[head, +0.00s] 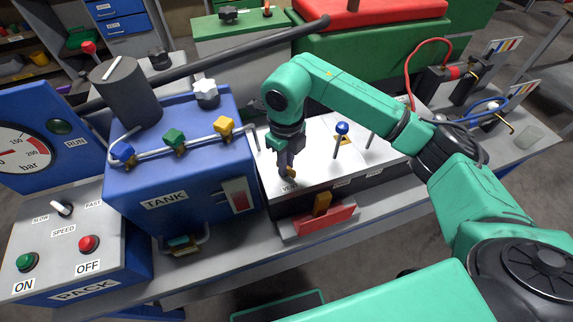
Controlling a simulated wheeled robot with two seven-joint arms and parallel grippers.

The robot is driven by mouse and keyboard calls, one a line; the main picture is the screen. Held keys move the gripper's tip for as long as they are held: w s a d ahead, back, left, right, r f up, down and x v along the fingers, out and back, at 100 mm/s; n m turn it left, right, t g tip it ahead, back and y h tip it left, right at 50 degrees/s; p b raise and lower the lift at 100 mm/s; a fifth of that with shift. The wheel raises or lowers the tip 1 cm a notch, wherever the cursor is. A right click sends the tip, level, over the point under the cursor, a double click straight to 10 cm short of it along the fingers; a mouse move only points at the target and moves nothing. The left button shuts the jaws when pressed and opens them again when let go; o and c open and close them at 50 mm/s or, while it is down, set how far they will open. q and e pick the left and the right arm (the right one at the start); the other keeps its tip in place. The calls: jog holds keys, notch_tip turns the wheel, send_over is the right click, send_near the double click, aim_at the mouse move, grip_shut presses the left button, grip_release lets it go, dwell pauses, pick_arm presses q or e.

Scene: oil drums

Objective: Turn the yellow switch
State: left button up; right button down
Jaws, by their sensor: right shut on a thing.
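My right gripper (286,172) reaches down over the white-topped panel (310,155), just above the VENT label. Its dark fingers are shut on a small orange-yellow switch (292,172), which is mostly hidden by the fingers. Which way the switch points cannot be told. A yellow knob (223,127) sits on the pipe of the blue tank to the left. My left gripper is not in view.
A blue-ball lever (342,128) stands right of the gripper. The blue TANK (165,200) with its pipe and knobs stands to the left. The PACK box (65,240) has green and red buttons. A red-topped green box (370,40) is behind my forearm.

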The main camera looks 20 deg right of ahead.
jog(key=m+b, duration=0.1)
jog(key=m, duration=0.2)
jog(key=shift+w+a+r, duration=0.1)
jog(key=shift+m+b, duration=0.3)
jog(key=shift+m, duration=1)
jog(key=shift+r, duration=0.1)
jog(key=c, duration=1)
grip_release()
jog(key=shift+o, duration=0.6)
notch_tip(320, 180, up, 7)
jog(key=shift+r+b, duration=0.15)
jog(key=shift+b, duration=0.35)
notch_tip(320, 180, up, 7)
jog(key=p, duration=0.1)
